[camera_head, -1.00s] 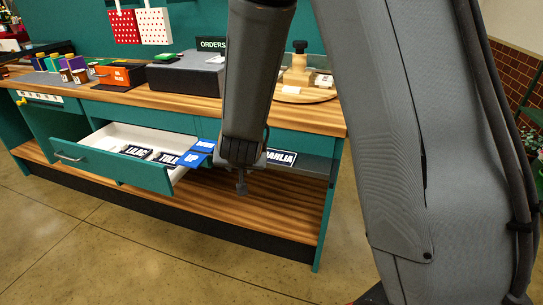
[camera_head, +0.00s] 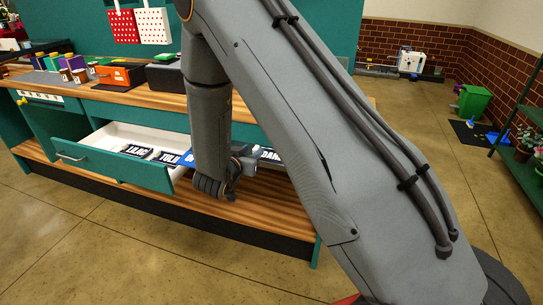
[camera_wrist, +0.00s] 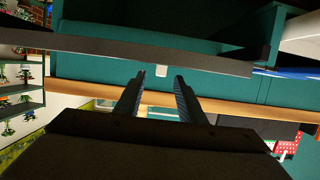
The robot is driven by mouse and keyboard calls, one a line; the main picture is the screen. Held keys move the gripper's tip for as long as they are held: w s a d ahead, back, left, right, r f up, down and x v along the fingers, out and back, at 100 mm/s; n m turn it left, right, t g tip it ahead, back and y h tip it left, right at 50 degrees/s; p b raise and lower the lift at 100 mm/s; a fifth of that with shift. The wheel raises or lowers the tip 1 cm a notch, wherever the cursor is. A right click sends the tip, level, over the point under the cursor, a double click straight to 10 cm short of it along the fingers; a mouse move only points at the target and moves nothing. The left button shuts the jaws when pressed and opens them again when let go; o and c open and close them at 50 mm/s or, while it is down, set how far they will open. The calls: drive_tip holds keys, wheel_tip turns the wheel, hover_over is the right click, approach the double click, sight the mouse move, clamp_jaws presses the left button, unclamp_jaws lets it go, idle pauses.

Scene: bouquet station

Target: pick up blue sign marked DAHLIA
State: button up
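Something blue (camera_wrist: 298,73) also shows at the right edge of the wrist view. My gripper (camera_wrist: 158,82) is open and empty in the wrist view, its two fingers apart and pointing at the bench front.
The drawer (camera_head: 112,162) stands open and holds black signs LILAC (camera_head: 137,151) and TULIP (camera_head: 167,158). The bench top (camera_head: 150,98) carries an orange box (camera_head: 120,74) and a dark box (camera_head: 165,77). The wooden lower shelf (camera_head: 260,213) looks clear.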

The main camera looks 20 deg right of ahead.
drive_tip(key=shift+x, duration=1.45)
drive_tip(key=shift+c, duration=0.4)
clamp_jaws()
drive_tip(key=shift+r, duration=0.15)
